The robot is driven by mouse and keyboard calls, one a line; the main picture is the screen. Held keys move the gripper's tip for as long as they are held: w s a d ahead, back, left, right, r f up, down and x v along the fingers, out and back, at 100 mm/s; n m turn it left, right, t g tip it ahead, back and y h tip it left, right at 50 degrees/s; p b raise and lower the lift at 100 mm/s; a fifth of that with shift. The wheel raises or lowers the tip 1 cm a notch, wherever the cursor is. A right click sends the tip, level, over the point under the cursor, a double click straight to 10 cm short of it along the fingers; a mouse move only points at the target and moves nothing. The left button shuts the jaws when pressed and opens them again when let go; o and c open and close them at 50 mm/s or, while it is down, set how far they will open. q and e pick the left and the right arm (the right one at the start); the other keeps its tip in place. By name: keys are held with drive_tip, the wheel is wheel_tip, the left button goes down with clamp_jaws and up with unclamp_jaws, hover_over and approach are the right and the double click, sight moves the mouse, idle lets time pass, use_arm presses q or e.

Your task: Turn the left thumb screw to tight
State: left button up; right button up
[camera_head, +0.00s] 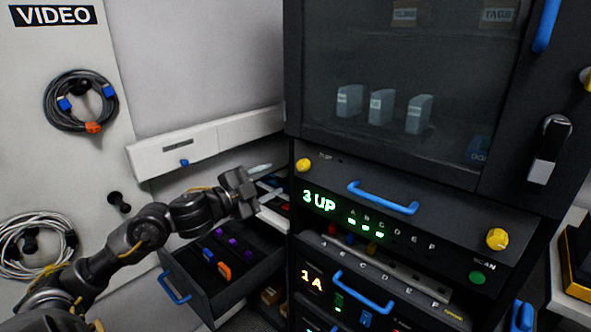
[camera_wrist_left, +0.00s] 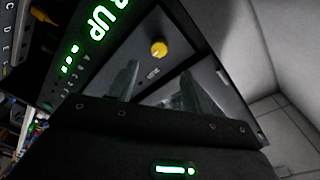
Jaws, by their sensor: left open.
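The left thumb screw (camera_head: 303,165) is a yellow knob at the upper left corner of the dark panel reading "3 UP". It also shows in the left wrist view (camera_wrist_left: 159,48), beyond the fingertips, with a small marking beside it too small to read. My left gripper (camera_head: 262,180) is left of the panel, apart from the screw. In the left wrist view its two fingers (camera_wrist_left: 162,88) are spread with nothing between them. Another yellow thumb screw (camera_head: 497,239) is at the panel's right end. My right gripper is not in view.
A blue handle (camera_head: 384,197) sticks out from the panel between the screws. An open dark drawer (camera_head: 187,262) with colored connectors lies below my left arm. A glass-fronted cabinet (camera_head: 400,70) is above. A white wall duct (camera_head: 190,147) runs behind the gripper. Coiled cables (camera_head: 50,110) hang at left.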

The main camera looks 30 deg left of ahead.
sight(299, 167)
use_arm(q)
drive_tip(key=p+x, duration=0.1)
drive_tip(key=x, duration=0.7)
drive_tip(key=shift+w, duration=0.2)
drive_tip(key=shift+w+d+p, duration=0.2)
drive_tip(key=shift+w+p, duration=0.1)
drive_tip(key=shift+w, duration=0.35)
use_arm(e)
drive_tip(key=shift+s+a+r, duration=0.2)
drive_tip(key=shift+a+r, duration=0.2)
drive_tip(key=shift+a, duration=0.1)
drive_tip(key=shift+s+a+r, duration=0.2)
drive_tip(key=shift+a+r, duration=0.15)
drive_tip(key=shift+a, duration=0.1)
use_arm(q)
drive_tip(key=shift+c, duration=0.3)
drive_tip(key=c, duration=0.9)
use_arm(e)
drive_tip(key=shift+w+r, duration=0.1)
